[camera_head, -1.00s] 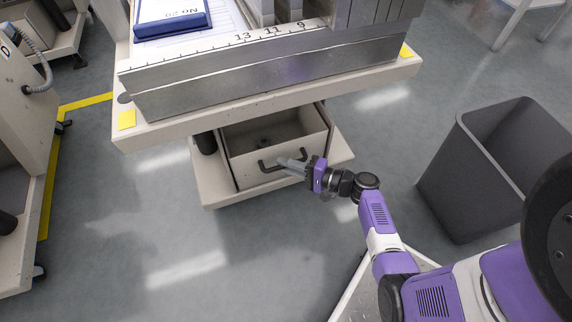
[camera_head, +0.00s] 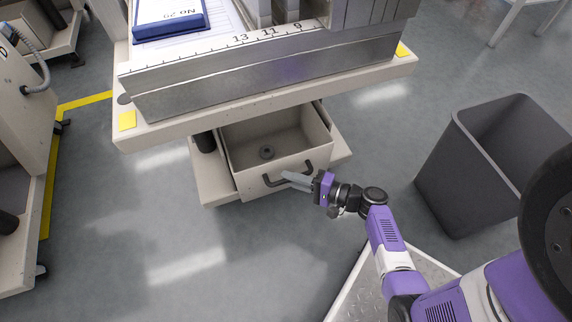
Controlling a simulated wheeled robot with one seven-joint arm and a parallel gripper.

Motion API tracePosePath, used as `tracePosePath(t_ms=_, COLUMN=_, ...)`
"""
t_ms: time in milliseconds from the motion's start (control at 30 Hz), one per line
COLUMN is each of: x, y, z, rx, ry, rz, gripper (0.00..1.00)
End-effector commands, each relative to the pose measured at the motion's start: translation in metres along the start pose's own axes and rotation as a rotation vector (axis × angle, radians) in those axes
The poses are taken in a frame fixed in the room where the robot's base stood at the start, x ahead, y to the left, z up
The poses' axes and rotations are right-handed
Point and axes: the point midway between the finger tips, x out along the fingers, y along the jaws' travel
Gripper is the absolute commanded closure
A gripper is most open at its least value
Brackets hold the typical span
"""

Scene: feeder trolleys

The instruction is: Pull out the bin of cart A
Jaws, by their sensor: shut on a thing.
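The bin (camera_head: 250,181) is a beige open box on the low shelf under the cart (camera_head: 135,138). It stands partly out from under the cart's top, and its front edge reaches past the shelf's front edge. A dark bar handle (camera_head: 272,182) is on its front wall. My gripper (camera_head: 288,178) is at the right part of this handle and is shut on it. The fingertips partly cover the handle. The back of the bin is hidden under the cart's top.
A grey waste bin (camera_head: 470,185) stands on the floor at the right. Another cart (camera_head: 22,170) stands at the left edge, by a yellow floor line (camera_head: 52,180). The floor in front of the bin is clear.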

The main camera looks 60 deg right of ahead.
Motion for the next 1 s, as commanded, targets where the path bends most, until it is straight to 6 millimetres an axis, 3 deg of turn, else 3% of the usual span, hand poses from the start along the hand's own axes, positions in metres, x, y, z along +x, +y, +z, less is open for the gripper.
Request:
tracePosePath(t_ms=200, x=-0.038, y=0.01, z=0.036, rx=0.004, ry=0.005, rz=0.004, gripper=1.0)
tracePosePath(t_ms=500, x=-0.072, y=0.02, z=0.07, rx=0.002, ry=0.005, rz=0.003, gripper=1.0)
tracePosePath(t_ms=1000, x=-0.084, y=0.024, z=0.082, rx=0.0, ry=0.005, rz=0.001, gripper=1.0)
